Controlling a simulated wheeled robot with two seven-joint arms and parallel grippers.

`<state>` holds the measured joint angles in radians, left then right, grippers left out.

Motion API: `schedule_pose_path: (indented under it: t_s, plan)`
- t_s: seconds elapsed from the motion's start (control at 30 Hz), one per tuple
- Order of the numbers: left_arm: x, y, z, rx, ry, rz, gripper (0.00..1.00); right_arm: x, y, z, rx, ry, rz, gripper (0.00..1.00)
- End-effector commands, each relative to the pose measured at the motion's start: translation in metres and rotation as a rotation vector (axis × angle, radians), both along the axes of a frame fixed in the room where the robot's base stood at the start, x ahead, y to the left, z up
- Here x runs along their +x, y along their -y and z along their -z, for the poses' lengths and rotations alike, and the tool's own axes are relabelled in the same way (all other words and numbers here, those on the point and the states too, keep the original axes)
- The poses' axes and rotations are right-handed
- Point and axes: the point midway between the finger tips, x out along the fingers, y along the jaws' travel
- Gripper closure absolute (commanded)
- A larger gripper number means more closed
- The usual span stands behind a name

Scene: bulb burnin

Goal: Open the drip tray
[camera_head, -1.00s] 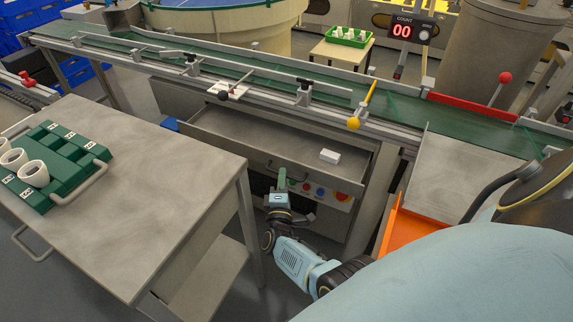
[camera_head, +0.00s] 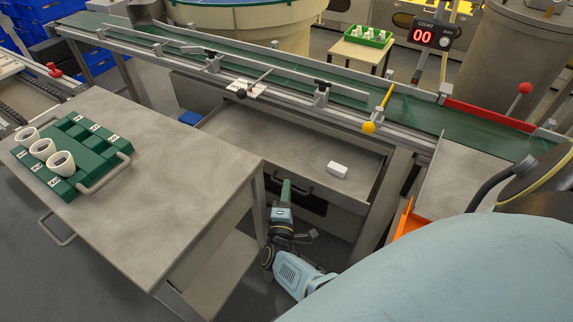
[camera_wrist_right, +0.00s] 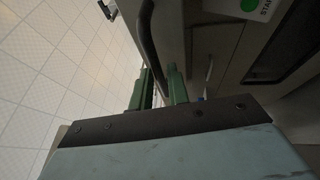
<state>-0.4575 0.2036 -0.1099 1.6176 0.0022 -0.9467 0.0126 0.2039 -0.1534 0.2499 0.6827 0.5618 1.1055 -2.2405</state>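The drip tray (camera_head: 268,140) is a wide grey metal drawer under the conveyor, in the head view. It stands pulled out toward me, with its inside showing and a small white block (camera_head: 337,169) lying in it. A dark bar handle (camera_head: 304,189) is on its front face. My right gripper (camera_head: 286,188) reaches up to this handle from below. In the right wrist view the green fingers (camera_wrist_right: 161,88) stand on either side of the dark handle bar (camera_wrist_right: 148,38) and appear closed on it. Contact is partly hidden. My left gripper is not in view.
A grey table (camera_head: 165,150) with a green rack (camera_head: 70,152) of white cups stands left of the tray. The conveyor (camera_head: 290,82) runs above. An orange chute (camera_head: 408,222) is at the right.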

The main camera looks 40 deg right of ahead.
Motion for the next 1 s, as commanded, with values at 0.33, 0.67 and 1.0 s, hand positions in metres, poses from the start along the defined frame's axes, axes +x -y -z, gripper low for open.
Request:
schedule_pose_path:
  t_s: [0.33, 0.67, 1.0]
  plan:
    - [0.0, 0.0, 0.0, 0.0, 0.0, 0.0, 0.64, 0.0, 0.0, 0.0, 0.0, 0.0, 0.001, 0.68]
    - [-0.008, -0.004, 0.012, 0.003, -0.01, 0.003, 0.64, -0.028, -0.028, 0.007, 0.005, -0.004, -0.001, 0.68]
    - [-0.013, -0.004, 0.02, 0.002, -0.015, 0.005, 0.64, -0.079, -0.077, 0.019, 0.003, -0.001, 0.0, 0.68]
